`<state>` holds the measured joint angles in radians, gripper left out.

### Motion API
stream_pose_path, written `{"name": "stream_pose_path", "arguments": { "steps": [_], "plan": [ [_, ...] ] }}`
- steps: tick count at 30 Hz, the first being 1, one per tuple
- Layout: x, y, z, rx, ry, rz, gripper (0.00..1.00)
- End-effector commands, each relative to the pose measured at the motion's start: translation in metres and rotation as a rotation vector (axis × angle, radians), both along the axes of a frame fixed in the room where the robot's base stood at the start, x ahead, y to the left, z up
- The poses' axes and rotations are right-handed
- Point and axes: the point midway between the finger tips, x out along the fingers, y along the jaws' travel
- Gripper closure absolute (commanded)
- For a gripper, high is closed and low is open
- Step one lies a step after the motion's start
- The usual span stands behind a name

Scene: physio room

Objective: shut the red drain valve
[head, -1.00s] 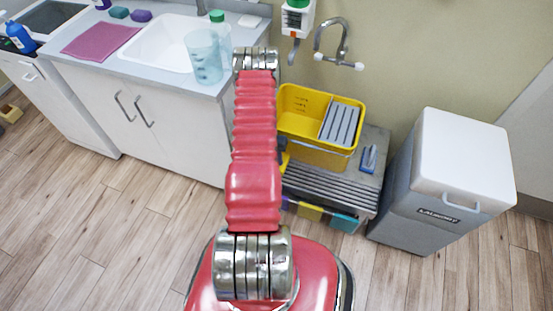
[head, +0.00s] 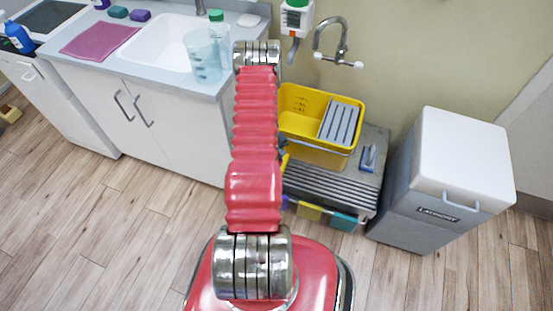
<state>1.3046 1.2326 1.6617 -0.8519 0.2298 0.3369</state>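No red drain valve can be made out in the head view. A yellow bucket (head: 300,100) with a grey slatted insert (head: 341,122) sits on a grey ribbed unit (head: 335,184) by the wall, and my red arm covers its left side. My gripper cannot be seen; the arm runs up to a silver joint beside the counter, and what lies beyond is hidden behind it. A wall tap (head: 335,50) with white ends is above the bucket.
A white-lidded laundry bin (head: 462,160) stands right of the bucket. The sink counter (head: 100,70) on the left holds a clear jug (head: 204,60), a green-capped bottle (head: 217,18) and a pink cloth (head: 98,40). The wooden floor (head: 110,220) at front left is clear.

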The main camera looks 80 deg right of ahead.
Motion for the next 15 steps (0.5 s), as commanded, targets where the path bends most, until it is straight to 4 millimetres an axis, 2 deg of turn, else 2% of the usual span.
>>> {"name": "stream_pose_path", "arguments": {
  "steps": [15],
  "plan": [
    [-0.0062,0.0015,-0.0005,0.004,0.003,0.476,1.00]
  ]
}}
